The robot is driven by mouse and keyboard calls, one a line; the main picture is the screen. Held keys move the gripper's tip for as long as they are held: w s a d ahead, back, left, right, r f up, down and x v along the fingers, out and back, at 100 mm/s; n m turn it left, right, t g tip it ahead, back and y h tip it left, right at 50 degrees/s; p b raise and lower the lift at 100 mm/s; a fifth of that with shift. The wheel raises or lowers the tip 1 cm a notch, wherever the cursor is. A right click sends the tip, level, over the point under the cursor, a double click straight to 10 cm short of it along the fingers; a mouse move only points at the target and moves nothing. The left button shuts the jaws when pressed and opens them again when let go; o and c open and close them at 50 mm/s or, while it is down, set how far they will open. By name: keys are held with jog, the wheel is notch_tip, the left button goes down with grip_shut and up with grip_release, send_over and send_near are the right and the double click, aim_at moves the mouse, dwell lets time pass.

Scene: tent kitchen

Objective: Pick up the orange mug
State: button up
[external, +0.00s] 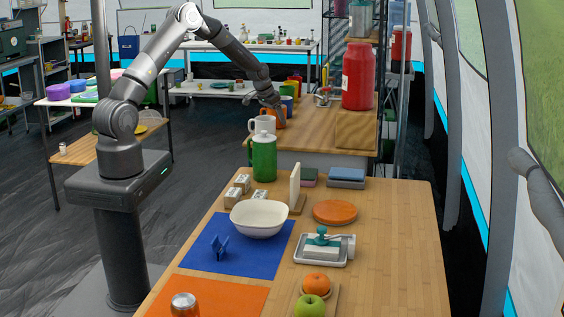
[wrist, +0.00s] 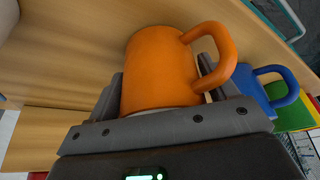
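The orange mug (wrist: 160,68) fills the middle of the wrist view, with its handle at the upper right. My gripper (wrist: 162,85) has one finger on each side of the mug body. The fingers sit very close to its sides, and I cannot tell whether they press on it. The right finger is partly hidden behind the handle. In the external view the mug (external: 279,121) is at the near left part of the far wooden counter, partly hidden by my gripper (external: 281,112) and a white mug. I cannot tell whether it touches the counter.
In the external view a white mug (external: 262,124) and green mug (external: 264,158) stand nearer. A large red jar (external: 358,76) stands on the far counter (external: 315,136).

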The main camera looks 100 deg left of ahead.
jog(key=c, duration=0.7)
jog(key=shift+o, duration=0.2)
jog(key=shift+r, duration=0.1)
